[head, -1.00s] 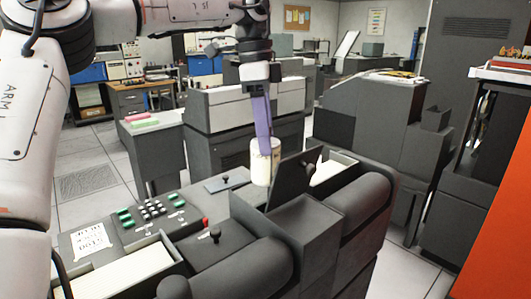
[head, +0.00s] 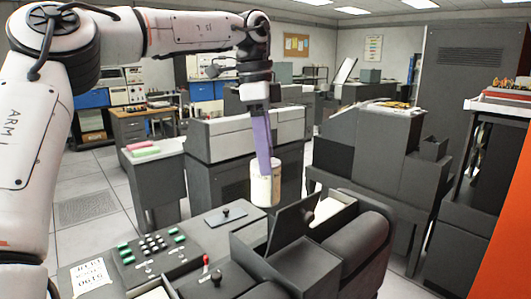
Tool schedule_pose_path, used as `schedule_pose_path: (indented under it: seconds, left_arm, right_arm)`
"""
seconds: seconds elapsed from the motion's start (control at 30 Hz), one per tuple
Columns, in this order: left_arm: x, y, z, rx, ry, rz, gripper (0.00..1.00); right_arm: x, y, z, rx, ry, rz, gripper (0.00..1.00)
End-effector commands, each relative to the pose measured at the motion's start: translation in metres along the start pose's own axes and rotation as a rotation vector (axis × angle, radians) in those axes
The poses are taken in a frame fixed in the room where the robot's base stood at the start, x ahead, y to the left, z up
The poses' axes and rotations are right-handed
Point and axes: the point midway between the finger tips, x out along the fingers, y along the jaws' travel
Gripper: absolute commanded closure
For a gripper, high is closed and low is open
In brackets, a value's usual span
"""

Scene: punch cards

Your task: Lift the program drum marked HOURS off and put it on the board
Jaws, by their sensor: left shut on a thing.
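A cream program drum (head: 265,187) hangs from my left gripper (head: 263,165), whose purple fingers are shut on its top. The drum is upright and held above the grey keypunch machine (head: 190,262), clear of its top. Lettering on the drum is too small to read, so I cannot tell whether it says HOURS. My right gripper is not in view. I cannot tell which surface is the board.
A side table (head: 153,163) with pink and green blocks stands behind left. A grey machine (head: 365,160) stands behind right.

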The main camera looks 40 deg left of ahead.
Motion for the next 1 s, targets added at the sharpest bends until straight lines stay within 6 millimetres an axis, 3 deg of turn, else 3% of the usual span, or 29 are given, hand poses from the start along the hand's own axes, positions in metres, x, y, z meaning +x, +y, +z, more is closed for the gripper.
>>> schedule_pose_path:
  seconds: [1.0]
  left_arm:
    - [-0.052,-0.001,-0.006,-0.001,0.0,-0.004,0.98]
  right_arm:
    - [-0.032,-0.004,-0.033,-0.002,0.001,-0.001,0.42]
